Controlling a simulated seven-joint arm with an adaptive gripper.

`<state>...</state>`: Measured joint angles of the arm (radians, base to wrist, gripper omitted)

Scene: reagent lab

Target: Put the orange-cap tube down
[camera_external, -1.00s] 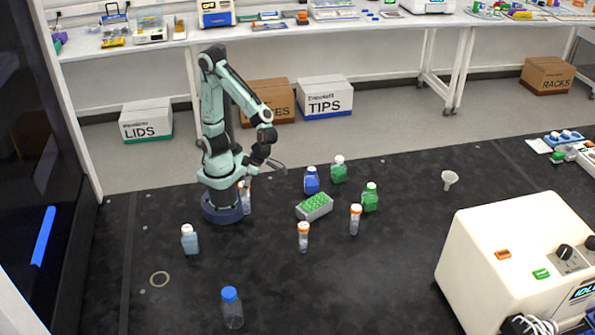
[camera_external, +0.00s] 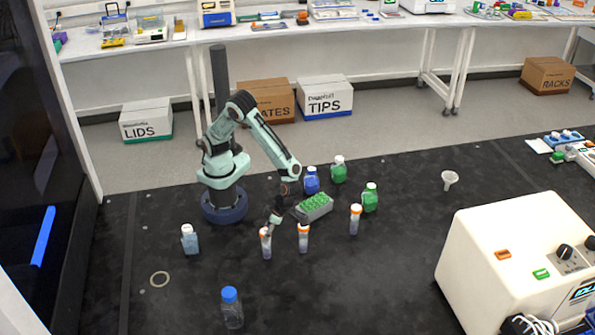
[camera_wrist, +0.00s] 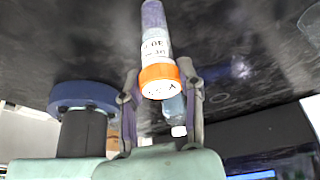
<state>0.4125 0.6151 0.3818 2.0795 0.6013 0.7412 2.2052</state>
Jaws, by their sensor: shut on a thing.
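My gripper (camera_external: 268,228) is low over the black surface, front right of my base. It is shut on an orange-cap tube (camera_external: 266,246), gripping it at the cap end. The tube hangs about upright, and I cannot tell whether its bottom touches the surface. In the wrist view, the fingers (camera_wrist: 160,84) flank the orange cap, and the labelled tube (camera_wrist: 155,45) extends beyond them, with purple at its end. A second orange-cap tube (camera_external: 303,240) stands just right of the held one. A third (camera_external: 355,221) stands farther right.
A grey rack with green tops (camera_external: 314,208) is behind the tubes, near blue (camera_external: 312,182) and green (camera_external: 370,199) bottles. A pale blue bottle (camera_external: 190,242) stands left, and a clear blue-cap bottle (camera_external: 232,312) in front. Surface between them is clear.

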